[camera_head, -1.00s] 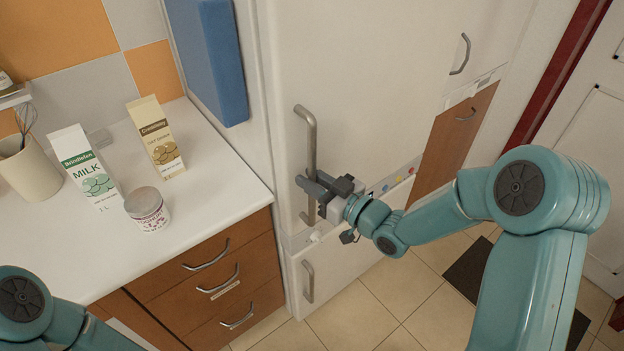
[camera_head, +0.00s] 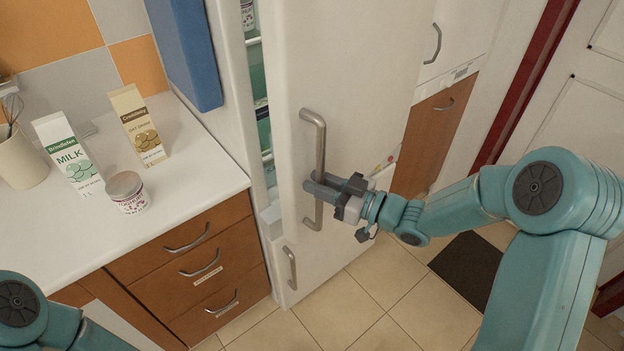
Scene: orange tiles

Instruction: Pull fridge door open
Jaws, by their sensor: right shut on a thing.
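The white fridge door (camera_head: 370,75) stands partly open, with a gap along its left edge. Through the gap I see part of the fridge interior (camera_head: 262,115), with shelves and a jar at the top. The door's grey vertical bar handle (camera_head: 317,150) faces me. My right gripper (camera_head: 315,188) is shut on the lower part of this handle, its fingers across the bar. Of my left arm only a part shows at the lower left; its gripper is out of view.
A white counter (camera_head: 190,180) to the left holds a milk carton (camera_head: 68,155), a second carton (camera_head: 138,125), a jar (camera_head: 127,192) and a utensil cup (camera_head: 20,160). Wooden drawers (camera_head: 195,270) are below. Tiled floor (camera_head: 385,300) is clear in front; a dark mat (camera_head: 468,270) lies right.

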